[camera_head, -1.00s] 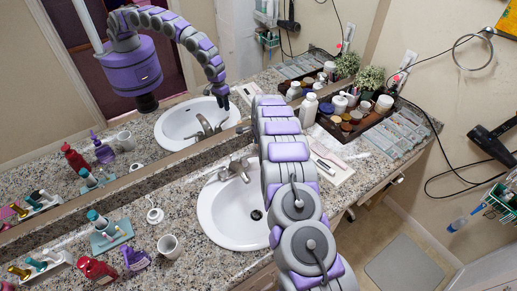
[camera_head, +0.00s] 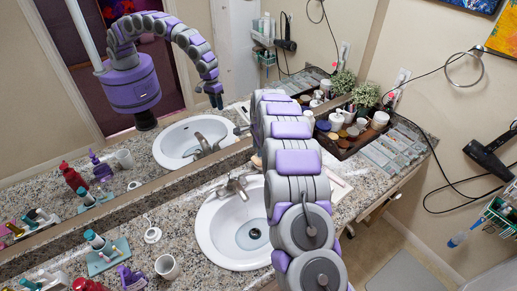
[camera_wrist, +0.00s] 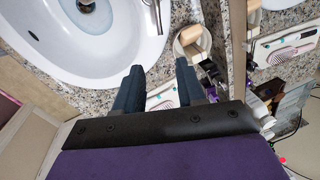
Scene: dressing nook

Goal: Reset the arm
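My arm (camera_head: 297,190) stretches from the bottom of the head view over the counter, right of the white sink (camera_head: 214,248). It hides my gripper there; the mirror shows the arm's reflection arched with its end pointing down. In the wrist view my gripper (camera_wrist: 158,66) has two dark fingers spread apart, with nothing between them. The sink (camera_wrist: 130,62) lies beyond and left of the fingers. A tan block (camera_wrist: 195,36) sits on a small round dish beyond the right finger.
A grey faucet (camera_head: 235,187) stands behind the sink. A white cup (camera_head: 167,267), teal bottle (camera_head: 95,240) and purple bottle (camera_head: 132,279) stand left. A dark tray (camera_head: 345,150) of jars and plants is back right. A hair dryer (camera_head: 487,158) hangs on the right wall.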

